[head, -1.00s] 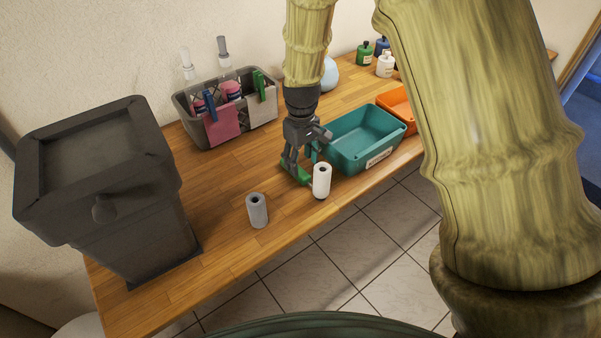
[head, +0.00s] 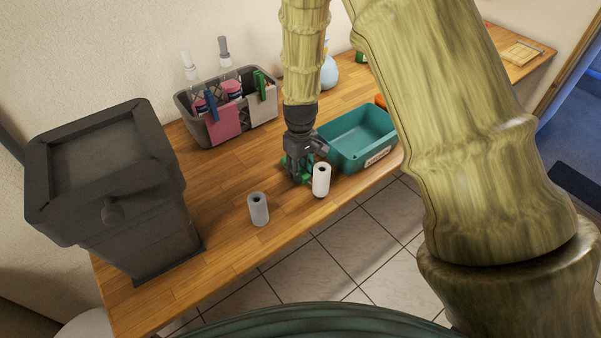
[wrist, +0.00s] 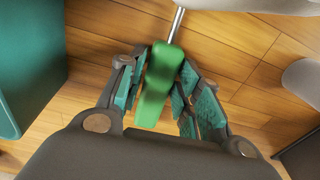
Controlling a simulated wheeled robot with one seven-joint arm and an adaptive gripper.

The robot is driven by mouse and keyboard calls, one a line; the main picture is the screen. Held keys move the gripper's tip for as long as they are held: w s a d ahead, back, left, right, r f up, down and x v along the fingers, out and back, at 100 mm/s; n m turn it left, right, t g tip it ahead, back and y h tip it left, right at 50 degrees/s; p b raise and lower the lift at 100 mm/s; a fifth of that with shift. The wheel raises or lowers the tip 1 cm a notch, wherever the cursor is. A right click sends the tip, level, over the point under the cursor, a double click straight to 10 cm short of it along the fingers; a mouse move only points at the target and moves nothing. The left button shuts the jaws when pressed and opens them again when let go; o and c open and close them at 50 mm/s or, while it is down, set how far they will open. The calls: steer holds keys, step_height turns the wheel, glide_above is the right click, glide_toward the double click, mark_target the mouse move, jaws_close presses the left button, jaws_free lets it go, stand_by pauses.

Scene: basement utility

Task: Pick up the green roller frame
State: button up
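The green roller frame (wrist: 157,85) lies on the wooden bench, its green handle and a thin metal rod showing in the wrist view. My gripper (wrist: 163,72) is open, with one finger on each side of the green handle. A small gap shows between the handle and the fingers, most clearly low on the right. In the head view my gripper (head: 299,176) is down at the bench top and hides most of the frame.
A white roll (head: 321,180) stands close in front of my gripper, with a grey roll (head: 258,209) to its left. A teal bin (head: 362,151) is close on the right. A grey caddy (head: 205,124) stands behind, and a dark lidded bin (head: 150,220) at left. Bare bench lies between.

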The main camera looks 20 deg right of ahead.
jaws_close()
steer(key=shift+r, duration=0.1)
